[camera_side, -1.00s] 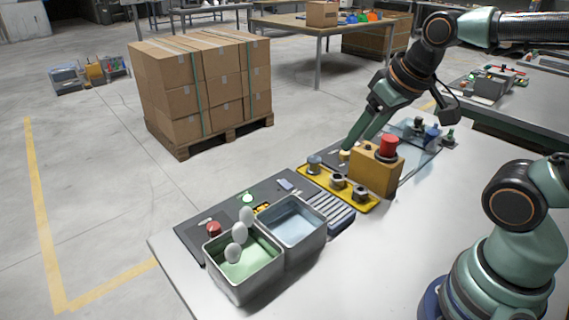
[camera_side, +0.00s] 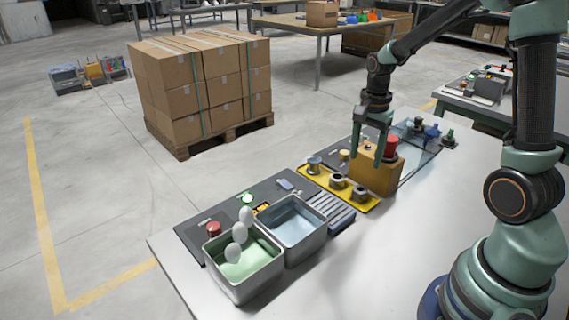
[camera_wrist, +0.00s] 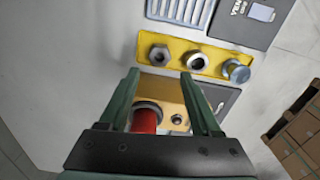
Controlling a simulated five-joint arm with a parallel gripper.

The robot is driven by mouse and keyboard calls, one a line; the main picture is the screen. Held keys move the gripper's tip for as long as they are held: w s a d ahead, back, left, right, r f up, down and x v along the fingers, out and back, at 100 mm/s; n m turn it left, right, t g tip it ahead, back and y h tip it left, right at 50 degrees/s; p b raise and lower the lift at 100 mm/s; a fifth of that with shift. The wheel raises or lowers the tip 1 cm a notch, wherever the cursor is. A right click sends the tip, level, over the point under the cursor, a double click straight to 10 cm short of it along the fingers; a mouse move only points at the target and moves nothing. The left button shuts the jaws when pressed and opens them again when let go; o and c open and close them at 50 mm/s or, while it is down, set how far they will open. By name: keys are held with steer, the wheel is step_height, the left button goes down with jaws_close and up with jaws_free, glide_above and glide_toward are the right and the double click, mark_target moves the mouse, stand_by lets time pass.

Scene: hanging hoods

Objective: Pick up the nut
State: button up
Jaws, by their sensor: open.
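A yellow tray (camera_side: 328,190) carries several grey metal pieces in a row and also shows in the wrist view (camera_wrist: 215,53). Two look like nuts: the middle one (camera_side: 338,182), seen in the wrist view with an open hole (camera_wrist: 196,62), and the near end one (camera_side: 360,193), also in the wrist view (camera_wrist: 159,54). A bluish capped piece (camera_side: 315,163) stands at the far end. I cannot tell which one is meant. My gripper (camera_side: 367,153) points down, open and empty, above the yellow box and behind the tray. In the wrist view its fingertips (camera_wrist: 159,74) appear just below the end nut.
A yellow-orange box (camera_side: 374,176) with a red button (camera_side: 391,147) stands close beside my fingers. Two metal bins, one with green liquid (camera_side: 243,285) and one with blue (camera_side: 292,245), stand left of the tray. The table front (camera_side: 400,260) is clear.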

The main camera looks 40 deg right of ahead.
glide_above(361, 188)
steer(key=a, duration=0.2)
steer(key=f, duration=0.6)
steer(key=shift+s+d, duration=0.15)
steer(key=shift+s, duration=0.2)
steer(key=shift+w+d+f, duration=0.1)
steer(key=shift+d+f, duration=0.1)
steer(key=shift+f, duration=1.15)
steer(key=shift+d+f, duration=0.15)
steer(key=shift+f, duration=1.2)
jaws_close()
